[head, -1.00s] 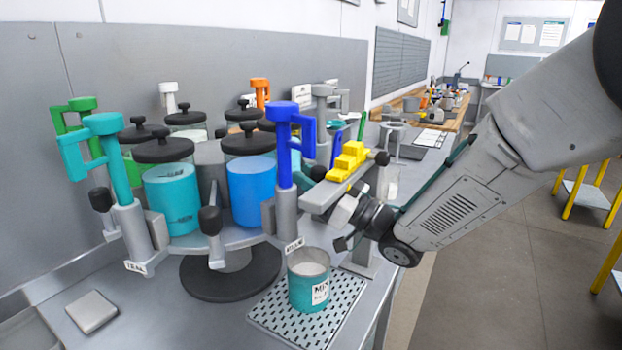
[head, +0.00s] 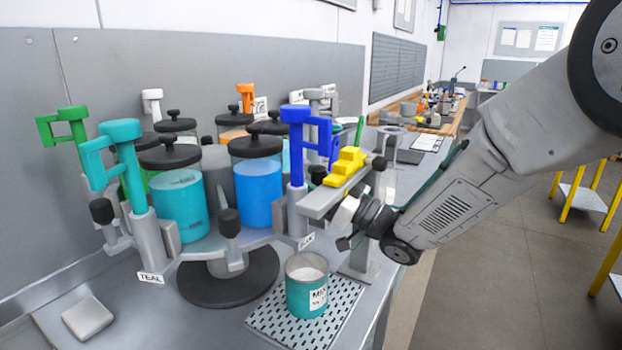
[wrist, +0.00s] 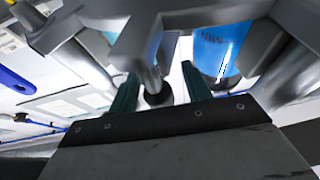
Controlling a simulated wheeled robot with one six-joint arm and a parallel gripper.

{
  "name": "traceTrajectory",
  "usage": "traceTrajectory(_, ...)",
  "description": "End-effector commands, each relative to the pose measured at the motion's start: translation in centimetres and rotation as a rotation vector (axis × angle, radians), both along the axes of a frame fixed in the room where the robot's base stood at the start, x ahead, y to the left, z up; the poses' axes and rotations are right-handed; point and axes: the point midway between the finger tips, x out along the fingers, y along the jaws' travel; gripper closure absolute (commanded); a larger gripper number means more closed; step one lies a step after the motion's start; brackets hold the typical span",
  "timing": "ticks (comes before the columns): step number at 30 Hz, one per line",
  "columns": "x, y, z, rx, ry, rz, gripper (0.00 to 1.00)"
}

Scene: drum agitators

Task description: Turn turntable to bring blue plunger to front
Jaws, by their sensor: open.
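The turntable (head: 215,244) carries several lidded jars and coloured plungers on a dark round base. The blue plunger (head: 297,150) stands at its right front beside the blue jar (head: 258,192). The teal plunger (head: 127,165) stands at the left front by the teal jar (head: 180,205). A black-knobbed handle (head: 229,222) points frontward between them. In the wrist view my gripper (wrist: 160,85) is open, its two dark teal fingers on either side of a black knob (wrist: 158,98); contact cannot be told. The blue jar shows above right (wrist: 215,50). In the head view my fingers are hidden.
A teal mix cup (head: 306,288) stands on a perforated mat (head: 268,322) in front of the turntable. A grey stand with yellow stepped blocks (head: 346,167) is close to my wrist. A small grey block (head: 88,317) lies at the front left.

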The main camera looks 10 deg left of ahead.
Motion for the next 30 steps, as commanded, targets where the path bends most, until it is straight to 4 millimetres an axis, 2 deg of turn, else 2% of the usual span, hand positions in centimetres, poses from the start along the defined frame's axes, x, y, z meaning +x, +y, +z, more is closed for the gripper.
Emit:
traceTrajectory(6, -0.8, -3.4, -1.5, -0.002, 0.002, -0.003, 0.51)
traceTrajectory(12, -1.5, -5.7, -2.4, -0.001, 0.001, -0.002, 0.51)
traceTrajectory(22, -1.7, -6.2, -2.7, 0.0, 0.0, 0.0, 0.51)
traceTrajectory(23, -1.7, -6.2, -2.7, 0.0, 0.0, 0.0, 0.54)
traceTrajectory(27, -1.6, -6.3, -2.6, -0.007, -0.001, -0.01, 0.93)
traceTrajectory(28, -1.5, -6.3, -2.6, -0.012, 0.0, -0.015, 1.0)
traceTrajectory(30, -1.3, -6.3, -2.4, -0.03, 0.0, -0.037, 1.0)
